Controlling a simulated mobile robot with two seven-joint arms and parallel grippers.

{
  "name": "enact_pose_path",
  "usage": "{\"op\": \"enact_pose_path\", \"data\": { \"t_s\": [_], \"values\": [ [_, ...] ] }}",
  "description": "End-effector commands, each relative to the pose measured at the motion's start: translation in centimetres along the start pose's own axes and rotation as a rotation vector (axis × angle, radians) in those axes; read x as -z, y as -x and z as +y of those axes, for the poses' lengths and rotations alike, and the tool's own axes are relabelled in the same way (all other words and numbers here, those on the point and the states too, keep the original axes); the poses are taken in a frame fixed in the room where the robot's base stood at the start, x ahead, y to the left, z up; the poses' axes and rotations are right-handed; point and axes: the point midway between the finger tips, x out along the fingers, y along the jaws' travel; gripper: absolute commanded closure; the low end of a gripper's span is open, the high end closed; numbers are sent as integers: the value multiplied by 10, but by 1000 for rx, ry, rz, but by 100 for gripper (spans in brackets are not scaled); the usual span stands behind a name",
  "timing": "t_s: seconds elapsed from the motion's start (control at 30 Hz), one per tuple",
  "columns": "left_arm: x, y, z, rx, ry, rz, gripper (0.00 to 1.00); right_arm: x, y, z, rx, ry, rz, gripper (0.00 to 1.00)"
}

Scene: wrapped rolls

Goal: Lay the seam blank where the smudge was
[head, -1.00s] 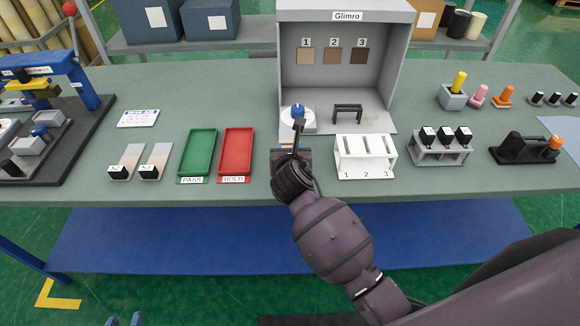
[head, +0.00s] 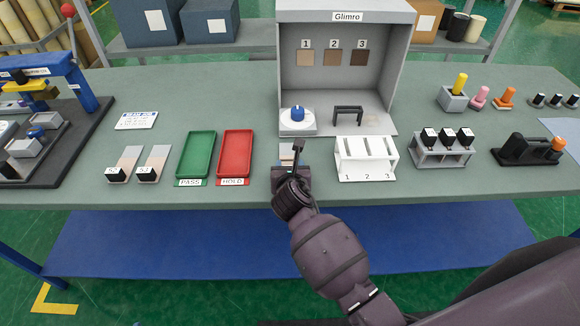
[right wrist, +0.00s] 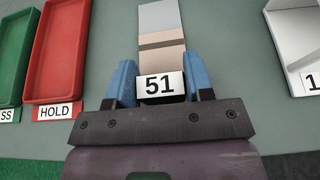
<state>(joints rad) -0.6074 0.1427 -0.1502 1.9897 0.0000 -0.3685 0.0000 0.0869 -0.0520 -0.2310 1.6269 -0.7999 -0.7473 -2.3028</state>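The blank with the label 51 (right wrist: 160,86) lies on the bench in the right wrist view, a strip with grey and tan bands. In the head view its far end (head: 287,151) shows beside my right gripper (head: 297,148). In the right wrist view the blue pads of that gripper (right wrist: 161,82) stand close on both sides of the label block; I cannot tell if they press on it. Two similar blanks (head: 129,158) (head: 156,158) lie at the left. My left gripper is not in view.
The grey Glimro booth (head: 347,17) holds a blue-knobbed dial (head: 297,121) and a black stand (head: 348,111). Green PASS (head: 196,154) and red HOLD (head: 235,154) trays stand left of the gripper, a white slotted rack (head: 365,160) right. Bare bench lies between booth and trays.

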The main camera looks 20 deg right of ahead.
Motion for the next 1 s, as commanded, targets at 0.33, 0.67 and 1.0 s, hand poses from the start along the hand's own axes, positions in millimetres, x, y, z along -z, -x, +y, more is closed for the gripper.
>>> {"op": "enact_pose_path", "data": {
  "t_s": [0.33, 0.67, 1.0],
  "values": [
    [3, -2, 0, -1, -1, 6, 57, 0, 0, 0, 0, 0, 0, 28],
    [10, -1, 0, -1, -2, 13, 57, -4, 23, -1, 0, -1, -1, 28],
    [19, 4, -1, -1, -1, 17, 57, -4, 88, -1, 0, 0, 0, 28]
  ]
}}
